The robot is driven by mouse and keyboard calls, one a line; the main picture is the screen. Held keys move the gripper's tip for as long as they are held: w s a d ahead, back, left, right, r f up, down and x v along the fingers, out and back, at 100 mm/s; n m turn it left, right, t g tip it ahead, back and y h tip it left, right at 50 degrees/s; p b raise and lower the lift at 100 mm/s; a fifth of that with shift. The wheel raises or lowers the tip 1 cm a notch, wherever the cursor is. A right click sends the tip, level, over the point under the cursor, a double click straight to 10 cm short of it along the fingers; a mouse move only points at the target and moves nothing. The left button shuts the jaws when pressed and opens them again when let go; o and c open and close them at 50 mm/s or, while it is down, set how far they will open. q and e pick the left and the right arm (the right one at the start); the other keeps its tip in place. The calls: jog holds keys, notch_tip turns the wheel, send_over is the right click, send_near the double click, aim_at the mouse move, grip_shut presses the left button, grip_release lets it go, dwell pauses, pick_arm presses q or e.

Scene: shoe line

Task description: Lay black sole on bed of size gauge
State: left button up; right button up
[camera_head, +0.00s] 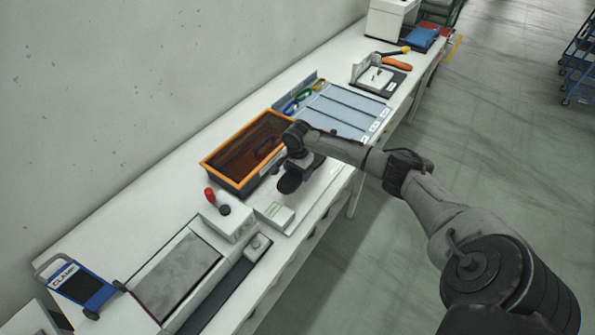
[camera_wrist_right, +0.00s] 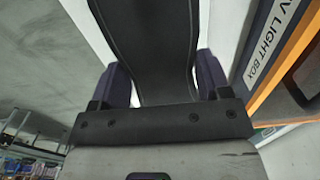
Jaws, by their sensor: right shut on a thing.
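My right gripper (camera_head: 301,165) is shut on a black sole (camera_head: 289,184) and holds it above the white bench, at the near side of the orange-rimmed box. In the right wrist view the sole (camera_wrist_right: 150,40) sits between the two fingers (camera_wrist_right: 160,88) and runs out of the top of the picture. A long unit with a grey plate (camera_head: 178,275), a dark strip (camera_head: 224,296) and a knobbed block (camera_head: 258,246) lies at the lower left. It may be the size gauge, but I read no label on it. My left gripper is out of view.
The UV light box (camera_head: 206,168) has an orange rim. A white box with a red knob (camera_head: 226,215) and a small white block (camera_head: 275,216) stand near the sole. A blue clamp frame (camera_head: 82,286) is lower left. Grey trays (camera_head: 345,112) lie beyond.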

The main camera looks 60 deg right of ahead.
jog(key=shift+f+b, duration=2.7)
jog(key=shift+b, duration=0.4)
jog(key=shift+f, duration=1.1)
jog(key=o, duration=1.1)
